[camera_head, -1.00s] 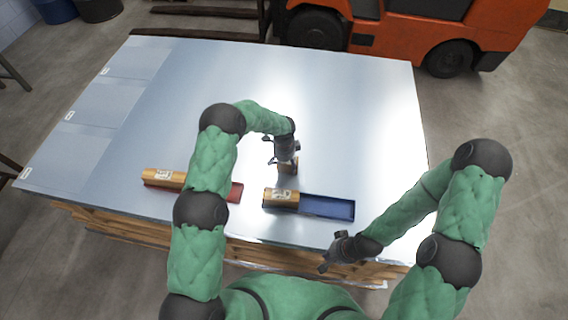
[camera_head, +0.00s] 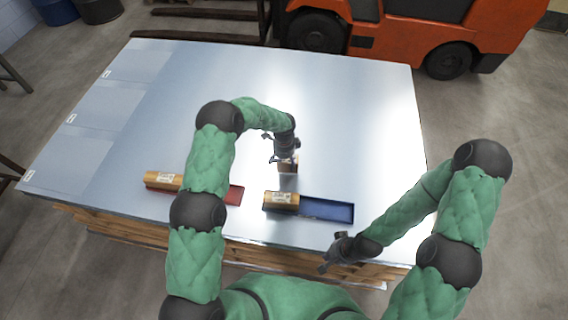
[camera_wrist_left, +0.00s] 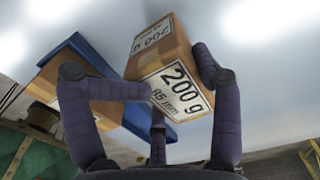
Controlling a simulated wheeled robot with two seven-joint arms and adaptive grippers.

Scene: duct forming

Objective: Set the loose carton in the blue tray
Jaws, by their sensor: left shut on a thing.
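The loose carton (camera_head: 289,168) is a small brown box, held just above the metal table behind the blue tray. In the left wrist view this carton (camera_wrist_left: 166,62) shows a white "200 g" label. My left gripper (camera_head: 286,157) is shut on it, with fingers on its sides in the left wrist view (camera_wrist_left: 170,85). The blue tray (camera_head: 328,210) sits near the table's front edge; its left end holds brown cartons (camera_head: 281,199) and its right part is empty. It also shows in the left wrist view (camera_wrist_left: 92,52). My right gripper (camera_head: 328,264) hangs by the front edge, its fingers too small to read.
A red tray (camera_head: 232,195) with brown cartons (camera_head: 163,179) at its left end lies left of the blue tray, partly hidden by my left arm. The metal table top (camera_head: 350,110) is clear behind the trays. An orange forklift (camera_head: 420,32) stands beyond the table.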

